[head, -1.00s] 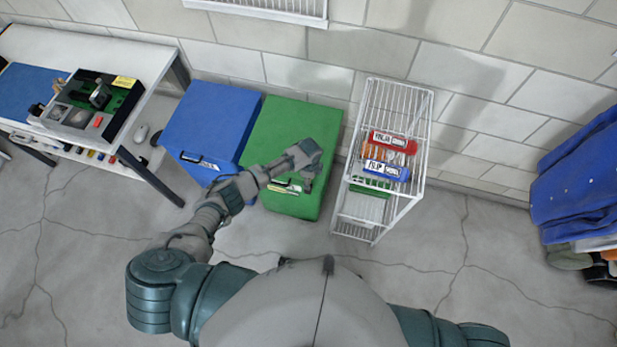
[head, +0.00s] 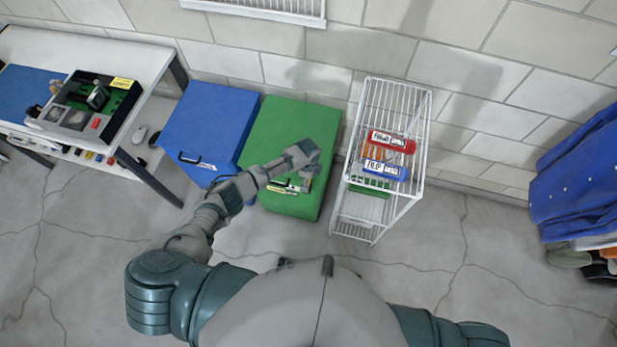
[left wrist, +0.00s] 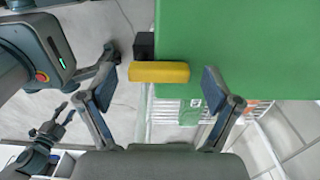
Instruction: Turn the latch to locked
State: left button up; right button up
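The latch is a yellow bar (left wrist: 159,72) beside a small black block (left wrist: 144,45) at the edge of the green cabinet (left wrist: 235,45). It lies crosswise in the left wrist view. My left gripper (left wrist: 160,88) is open, with one finger on each side of the bar and visible gaps to both. In the head view my left gripper (head: 306,157) is over the right part of the green cabinet (head: 272,130), and the latch cannot be made out there. A dark claw-like part, maybe my right gripper (left wrist: 62,116), shows at the left wrist view's lower left; its opening is unclear.
A white wire rack (head: 397,95) with red and blue labelled items stands close to the right of the cabinet. A blue cabinet (head: 215,120) stands to its left. A white table (head: 120,50) is farther left. The floor in front is clear.

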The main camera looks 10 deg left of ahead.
pick_arm(q)
jog(key=shift+r, duration=0.1)
notch_tip(320, 180, up, 12)
dwell(0.5)
jog(key=shift+f, duration=0.2)
